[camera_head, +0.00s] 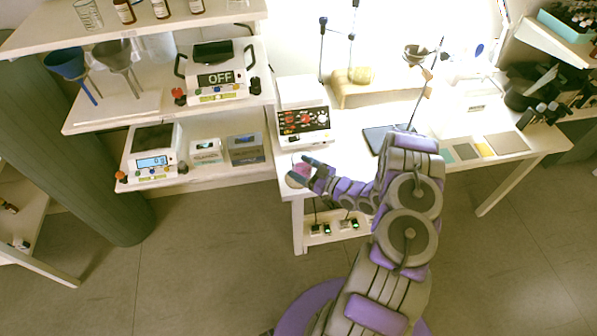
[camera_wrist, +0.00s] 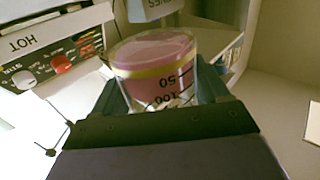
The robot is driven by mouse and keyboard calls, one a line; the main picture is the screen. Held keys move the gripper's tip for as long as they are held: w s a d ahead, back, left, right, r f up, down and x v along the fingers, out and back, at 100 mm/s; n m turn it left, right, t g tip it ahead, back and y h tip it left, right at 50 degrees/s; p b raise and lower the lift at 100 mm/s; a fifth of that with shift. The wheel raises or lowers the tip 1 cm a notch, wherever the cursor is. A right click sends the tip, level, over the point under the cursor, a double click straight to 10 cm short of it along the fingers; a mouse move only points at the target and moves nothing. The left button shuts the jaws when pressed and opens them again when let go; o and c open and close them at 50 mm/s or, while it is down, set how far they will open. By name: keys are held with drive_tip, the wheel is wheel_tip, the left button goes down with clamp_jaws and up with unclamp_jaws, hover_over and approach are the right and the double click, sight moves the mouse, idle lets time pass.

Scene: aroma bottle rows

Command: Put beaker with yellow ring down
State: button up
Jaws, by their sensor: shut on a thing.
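The beaker with the yellow ring (camera_wrist: 155,68) sits between the fingers of my gripper (camera_wrist: 165,95) in the wrist view. It is clear glass with black volume marks, a yellow band and pink contents. In the head view the beaker (camera_head: 299,174) is small and pinkish, at the front left corner of the white table (camera_head: 352,150). My gripper (camera_head: 312,165) is shut on it there, in front of the hot plate device. I cannot tell whether the beaker's base touches the table.
A white hot plate device (camera_head: 303,120) with red knobs stands just behind the beaker; its panel (camera_wrist: 50,62) shows at left in the wrist view. Shelves with a scale (camera_head: 152,163) and small boxes (camera_head: 245,149) stand to the left. A dark flat pad (camera_head: 379,139) lies further right on the table.

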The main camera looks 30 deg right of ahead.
drive_tip(key=shift+x, duration=1)
drive_tip(key=shift+w+a+f, duration=0.1)
drive_tip(key=shift+w+f, duration=0.05)
drive_tip(key=shift+w, duration=0.35)
drive_tip(key=f+b, duration=0.1)
drive_tip(key=d+f, duration=0.1)
drive_tip(key=f, duration=0.1)
drive_tip(key=shift+s+f+b, duration=0.1)
drive_tip(key=shift+f+b, duration=0.2)
drive_tip(key=shift+b, duration=0.05)
drive_tip(key=shift+a, duration=0.15)
drive_tip(key=o, duration=1.2)
drive_tip(key=shift+a+r, duration=0.1)
drive_tip(key=shift+a, duration=0.15)
drive_tip(key=shift+d, duration=0.1)
drive_tip(key=shift+d, duration=0.1)
